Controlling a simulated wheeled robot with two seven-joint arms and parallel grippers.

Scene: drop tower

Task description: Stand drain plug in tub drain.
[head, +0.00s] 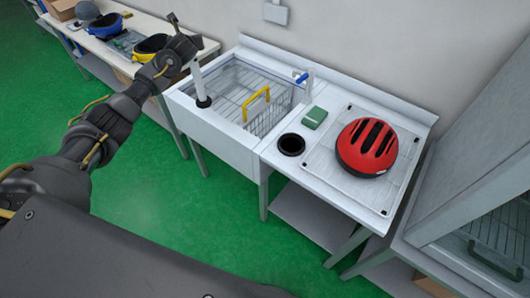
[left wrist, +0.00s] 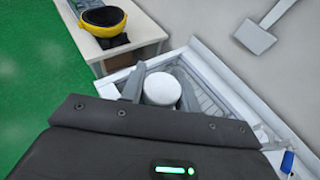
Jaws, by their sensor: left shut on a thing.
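The drain plug (head: 199,84) is a white upright tube with a black base. My left gripper (head: 194,60) is shut on its upper end. In the left wrist view the plug's round white top (left wrist: 162,88) sits between the two fingers of the left gripper (left wrist: 160,85). The tub (head: 222,128) is a white sink with a wire rack inside. In the head view the plug's black base overlaps the tub's front left rim; I cannot tell its height above the tub. The tub drain is not visible. My right gripper is not in view.
A yellow-handled wire basket (head: 256,104) and a blue-handled tap (head: 303,80) are at the tub's right. A green block (head: 314,117), a black round opening (head: 291,145) and a red helmet (head: 366,146) are on the counter. More helmets stand on a bench (head: 120,58) at the left.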

